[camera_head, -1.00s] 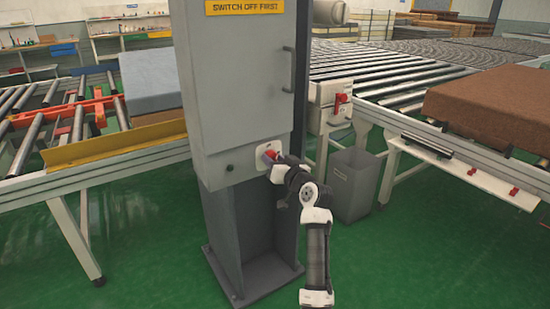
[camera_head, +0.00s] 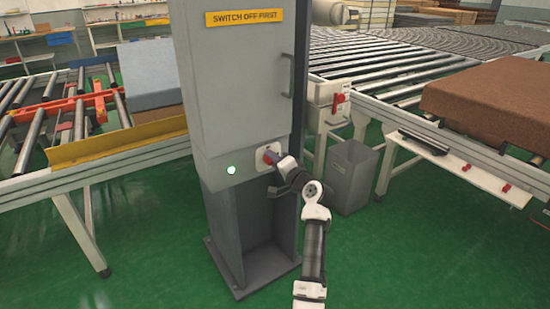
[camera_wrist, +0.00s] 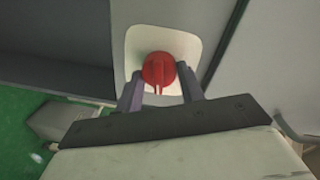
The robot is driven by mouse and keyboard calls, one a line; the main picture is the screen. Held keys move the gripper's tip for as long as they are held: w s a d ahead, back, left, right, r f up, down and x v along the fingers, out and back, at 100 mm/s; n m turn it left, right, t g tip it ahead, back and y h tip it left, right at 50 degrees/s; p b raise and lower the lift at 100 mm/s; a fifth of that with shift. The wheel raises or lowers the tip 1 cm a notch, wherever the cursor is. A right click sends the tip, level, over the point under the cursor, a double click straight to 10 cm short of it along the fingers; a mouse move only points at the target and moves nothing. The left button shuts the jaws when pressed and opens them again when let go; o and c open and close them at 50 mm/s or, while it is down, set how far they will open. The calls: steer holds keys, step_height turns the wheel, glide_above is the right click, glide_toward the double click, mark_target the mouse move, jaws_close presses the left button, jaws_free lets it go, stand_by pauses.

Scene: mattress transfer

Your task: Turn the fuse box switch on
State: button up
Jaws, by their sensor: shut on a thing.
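The grey fuse box (camera_head: 238,75) stands on a dark pedestal and carries a yellow "SWITCH OFF FIRST" sign (camera_head: 243,18). Its red rotary switch (camera_head: 268,157) sits on a pale square plate low on the front. A round indicator light (camera_head: 231,170) left of the switch glows white. In the wrist view the red switch (camera_wrist: 159,70) sits on its white plate (camera_wrist: 190,47), between the two fingers of my gripper (camera_wrist: 160,82). My gripper is shut on the switch; in the head view it partly covers it.
A roller conveyor with a blue-grey mattress (camera_head: 150,76) is at left. Another conveyor with a brown mattress (camera_head: 490,100) is at right. A grey bin (camera_head: 352,178) stands right of the pedestal. Green floor is open in front.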

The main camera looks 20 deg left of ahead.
steer(key=shift+m+p, duration=0.4)
steer(key=shift+m, duration=0.3)
steer(key=o, duration=1)
steer(key=shift+d, duration=0.1)
steer(key=b+v, duration=0.3)
steer(key=v, duration=1)
steer(key=shift+s+d, duration=0.2)
steer(key=shift+d, duration=0.1)
